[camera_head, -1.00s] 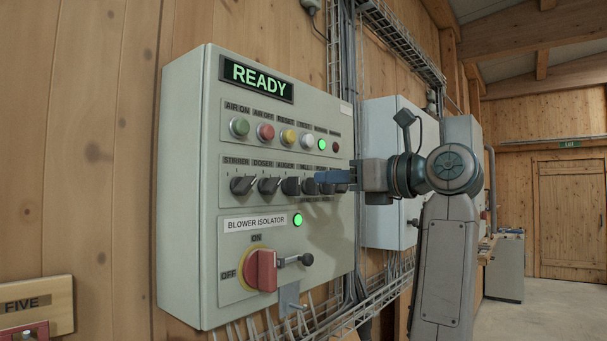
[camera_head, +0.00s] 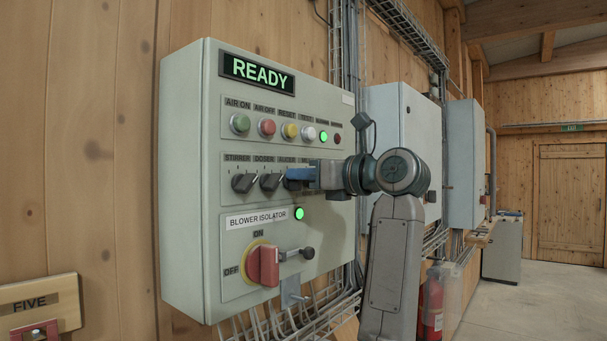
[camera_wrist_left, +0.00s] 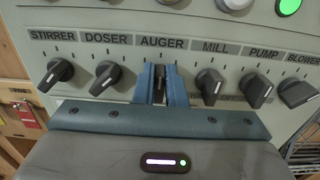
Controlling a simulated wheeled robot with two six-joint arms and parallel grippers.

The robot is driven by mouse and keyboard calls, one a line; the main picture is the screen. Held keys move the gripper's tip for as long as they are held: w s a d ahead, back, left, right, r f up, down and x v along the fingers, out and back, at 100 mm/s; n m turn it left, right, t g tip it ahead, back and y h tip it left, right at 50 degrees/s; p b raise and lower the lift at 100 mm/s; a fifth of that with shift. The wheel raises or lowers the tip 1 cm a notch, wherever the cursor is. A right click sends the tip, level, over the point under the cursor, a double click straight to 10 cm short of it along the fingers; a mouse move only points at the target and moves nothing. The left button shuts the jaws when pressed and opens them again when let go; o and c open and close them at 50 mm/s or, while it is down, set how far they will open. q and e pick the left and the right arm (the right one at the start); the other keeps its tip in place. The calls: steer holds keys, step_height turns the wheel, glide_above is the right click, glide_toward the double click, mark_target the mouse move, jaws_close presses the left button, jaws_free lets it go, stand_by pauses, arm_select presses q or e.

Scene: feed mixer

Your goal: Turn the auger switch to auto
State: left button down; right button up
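The auger switch (camera_wrist_left: 159,82) is a dark rotary knob under the AUGER label, third in the row on the grey panel. Its handle looks about upright in the left wrist view. My left gripper (camera_wrist_left: 160,88) has its two blue fingers close on either side of this knob. Whether they press on it or leave a small gap cannot be told. In the head view the left gripper (camera_head: 290,174) comes in from the right at the switch row, and its fingers hide the auger switch. The position marks around the knob are too small to read. My right gripper is not in view.
The stirrer knob (camera_wrist_left: 56,73) and doser knob (camera_wrist_left: 106,77) sit left of the fingers; the mill knob (camera_wrist_left: 210,85) and pump knob (camera_wrist_left: 256,90) sit close on the right. Below is the red blower isolator handle (camera_head: 264,266). The display (camera_head: 257,73) reads READY.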

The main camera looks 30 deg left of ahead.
arm_select(q)
steer(key=shift+m, duration=0.4)
steer(key=shift+w+f+m+b, duration=0.15)
steer(key=shift+w+m, duration=0.1)
steer(key=shift+m, duration=1.8)
steer(key=shift+w+m+b, duration=0.15)
steer(key=shift+w+m, duration=0.1)
steer(key=shift+m, duration=1.8)
steer(key=c, duration=1.5)
jaws_free()
